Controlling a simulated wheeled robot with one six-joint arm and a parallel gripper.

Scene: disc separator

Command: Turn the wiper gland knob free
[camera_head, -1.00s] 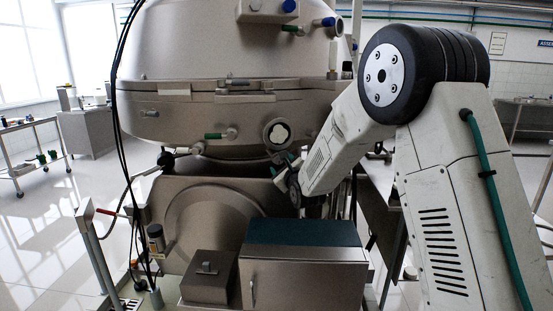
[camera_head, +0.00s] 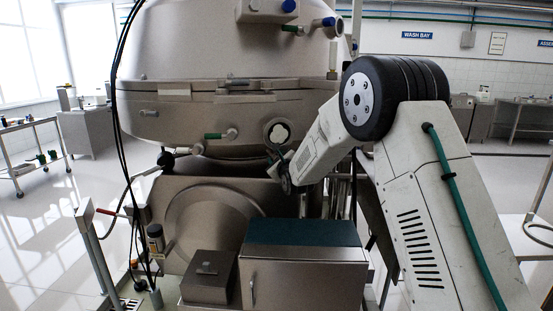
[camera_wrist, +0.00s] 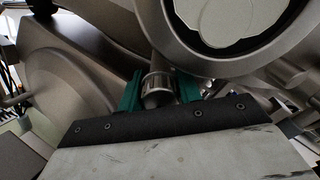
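In the wrist view a small shiny metal cylinder (camera_wrist: 158,86), which looks like the wiper gland knob, stands just below a large round sight-glass ring (camera_wrist: 236,66) with a pale lobed middle. My gripper (camera_wrist: 160,92) has one teal finger on each side of the cylinder, with hardly any gap showing. Whether the fingers press on it is unclear. In the head view the ring (camera_head: 277,132) sits on the separator's lower bowl side, and my gripper (camera_head: 274,156) is just below it. The knob is too small to make out there.
The large metal separator bowl (camera_head: 225,105) fills the middle of the head view. A small valve with a green handle (camera_head: 214,136) sticks out left of the ring. A metal cabinet with a dark teal top (camera_head: 303,232) stands below my gripper. Black cables hang at the left.

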